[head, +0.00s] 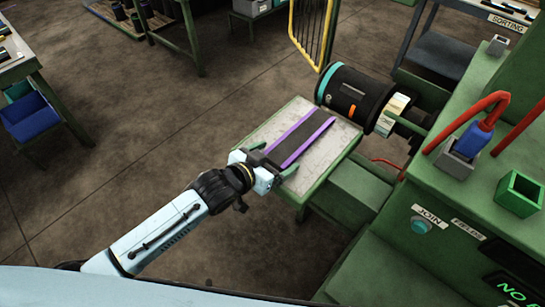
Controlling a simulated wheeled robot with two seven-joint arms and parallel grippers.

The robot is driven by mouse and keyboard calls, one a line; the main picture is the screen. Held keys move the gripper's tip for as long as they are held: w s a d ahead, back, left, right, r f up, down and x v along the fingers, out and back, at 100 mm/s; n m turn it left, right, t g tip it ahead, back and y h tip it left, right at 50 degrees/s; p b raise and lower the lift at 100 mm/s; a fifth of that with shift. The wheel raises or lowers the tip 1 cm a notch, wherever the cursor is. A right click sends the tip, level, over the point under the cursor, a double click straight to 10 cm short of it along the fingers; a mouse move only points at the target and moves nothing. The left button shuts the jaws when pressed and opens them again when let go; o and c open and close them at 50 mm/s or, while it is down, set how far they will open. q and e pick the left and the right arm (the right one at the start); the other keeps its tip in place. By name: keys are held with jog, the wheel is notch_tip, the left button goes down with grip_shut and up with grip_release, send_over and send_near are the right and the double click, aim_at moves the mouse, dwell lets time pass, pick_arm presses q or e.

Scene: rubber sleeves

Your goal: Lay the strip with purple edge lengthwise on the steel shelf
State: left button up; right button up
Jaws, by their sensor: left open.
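A dark strip with purple edges (303,138) lies flat on the pale steel shelf (335,150), running along the shelf's length. Its far end is near the big black drum. My left gripper (270,162) is open at the strip's near end, over the shelf's near edge, with one finger toward each side of the strip. The fingers hide part of the near end, and I cannot tell whether they touch the strip. My right gripper is not in view.
A black drum with a teal rim (352,92) stands just beyond the shelf. A yellow guard (302,45) stands behind. Open floor lies left.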

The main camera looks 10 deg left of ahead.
pick_arm(q)
jog(key=v, duration=1.3)
jog(key=shift+s, duration=0.2)
jog(key=w+a+f+n+g+y+b, duration=0.15)
jog(key=a+f, duration=0.25)
jog(key=f, duration=0.6)
jog(key=a+f+n+y+b, duration=0.1)
jog(key=a+f+y, duration=0.15)
jog(key=f, duration=0.65)
jog(key=s+a+f+g+y+b, duration=0.1)
jog(key=s+a+f+b, duration=0.2)
jog(key=f, duration=0.6)
jog(key=s+a+f+g+y, duration=0.1)
jog(key=s+a+f+g, duration=0.15)
jog(key=s+f, duration=0.4)
jog(key=s+f+n+g+b, duration=0.1)
jog(key=s+f+g+b, duration=0.1)
jog(key=s+f, duration=0.8)
jog(key=s+f+n+g+y+b, duration=0.1)
jog(key=s+f+g, duration=0.2)
jog(key=s+f, duration=0.7)
jog(key=s, duration=0.4)
jog(key=shift+s+a+y+b, duration=0.3)
jog(key=shift+s+b, duration=0.05)
jog(key=shift+s, duration=0.05)
